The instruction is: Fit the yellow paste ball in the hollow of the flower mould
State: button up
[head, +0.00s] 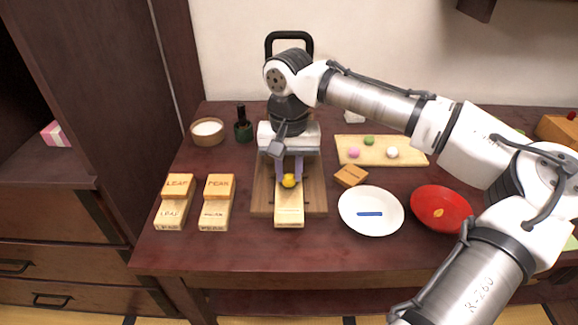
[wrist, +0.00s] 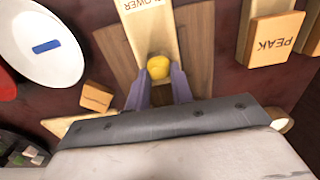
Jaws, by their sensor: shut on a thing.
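The yellow paste ball (head: 289,180) is between the fingertips of my gripper (head: 290,177), which points down and is shut on it. In the wrist view the ball (wrist: 158,67) sits between the two finger ends (wrist: 159,80). The flower mould (head: 289,212) is a pale wooden block lying on a brown board (head: 262,198). Its near end shows in the wrist view (wrist: 147,28), with the letters "OWER". The ball is over or at the block's back part. The hollow is hidden, and I cannot tell whether the ball touches the block.
Leaf (head: 170,213) and peak (head: 215,214) moulds stand left, lids on top. A small wooden block (head: 350,176), a white plate (head: 371,225) and a red bowl (head: 441,222) are right. The table's front strip is clear.

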jog(key=shift+f, duration=0.1)
jog(key=o, duration=1)
jog(key=shift+r+p, duration=3.6)
jog(key=shift+p, duration=0.15)
jog(key=shift+f, duration=0.1)
